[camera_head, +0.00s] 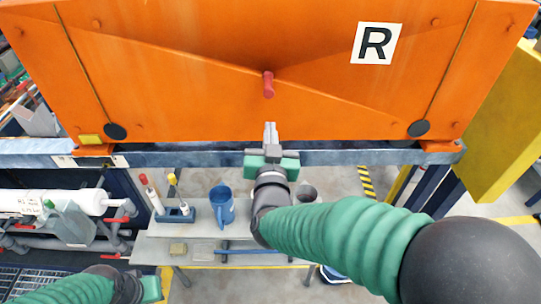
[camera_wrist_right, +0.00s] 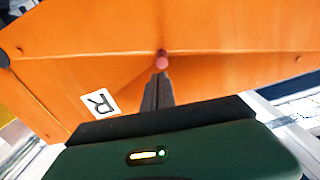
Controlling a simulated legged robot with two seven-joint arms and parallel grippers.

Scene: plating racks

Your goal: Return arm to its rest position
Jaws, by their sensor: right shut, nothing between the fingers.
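My right arm, in a green ribbed sleeve, reaches in from the lower right of the head view. Its gripper (camera_head: 270,133) is shut and empty in front of the lower part of a large orange panel (camera_head: 180,75). A red peg (camera_head: 268,84) sticks out of the panel just beyond the fingertips. In the right wrist view the shut fingers (camera_wrist_right: 160,80) point at the peg (camera_wrist_right: 162,58); I cannot tell whether they touch it. My left arm's green sleeve and part of its gripper (camera_head: 150,288) show at the lower left edge; its fingers cannot be made out.
A grey metal rail (camera_head: 340,157) runs under the panel. Below is a table (camera_head: 205,245) with a blue mug (camera_head: 222,205) and a blue holder (camera_head: 176,215) with upright tools. A yellow panel (camera_head: 505,120) stands at right.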

